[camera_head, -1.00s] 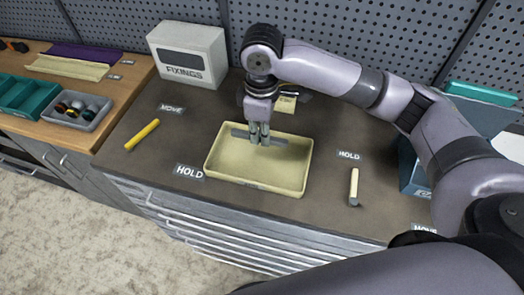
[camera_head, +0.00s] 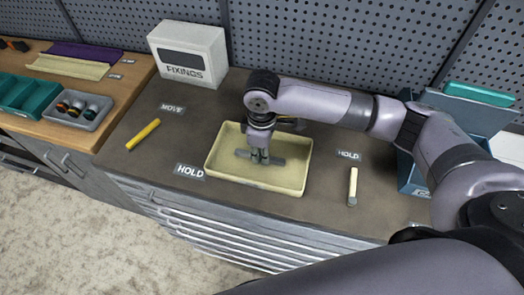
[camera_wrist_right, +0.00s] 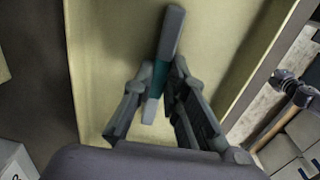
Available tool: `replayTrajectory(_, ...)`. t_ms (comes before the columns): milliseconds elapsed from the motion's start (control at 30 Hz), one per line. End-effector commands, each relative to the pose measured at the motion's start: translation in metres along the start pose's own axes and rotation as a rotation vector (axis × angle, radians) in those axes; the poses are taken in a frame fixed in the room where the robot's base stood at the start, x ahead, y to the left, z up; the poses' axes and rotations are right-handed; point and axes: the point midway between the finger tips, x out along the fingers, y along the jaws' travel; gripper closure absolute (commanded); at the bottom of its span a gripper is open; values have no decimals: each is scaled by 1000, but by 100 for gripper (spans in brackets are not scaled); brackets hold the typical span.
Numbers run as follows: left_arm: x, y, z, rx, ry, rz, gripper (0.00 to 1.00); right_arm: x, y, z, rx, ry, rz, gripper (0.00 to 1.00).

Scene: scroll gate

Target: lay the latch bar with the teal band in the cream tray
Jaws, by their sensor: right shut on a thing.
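The latch bar is a flat grey bar (camera_head: 295,163) held level and low inside the cream tray (camera_head: 208,163). Its teal band (camera_wrist_right: 158,73) shows in the right wrist view, between the fingers. My right gripper (camera_head: 260,158) points down over the tray's middle and is shut on the bar; it also shows in the right wrist view (camera_wrist_right: 155,92). Whether the bar touches the tray floor (camera_wrist_right: 110,60) is hard to tell. My left gripper is not in view.
A yellow rod (camera_head: 143,134) lies left of the tray, and a pale yellow rod (camera_head: 353,184) lies right of it. A FIXINGS box (camera_head: 190,55) stands behind left, and a blue bin (camera_head: 412,178) stands at the right. The bench left of the tray is mostly clear.

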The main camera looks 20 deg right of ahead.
Motion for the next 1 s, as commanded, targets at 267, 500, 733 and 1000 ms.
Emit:
replayTrajectory(267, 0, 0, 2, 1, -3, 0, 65, 1, 0, 0, 0, -1, -1, 70)
replayTrajectory(500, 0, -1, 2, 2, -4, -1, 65, 0, 0, 0, 0, -1, 0, 67)
replayTrajectory(733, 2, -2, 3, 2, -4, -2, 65, -9, 0, 0, 0, 1, 1, 67)
replayTrajectory(1000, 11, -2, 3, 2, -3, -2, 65, -61, 1, -1, -1, 4, 3, 67)
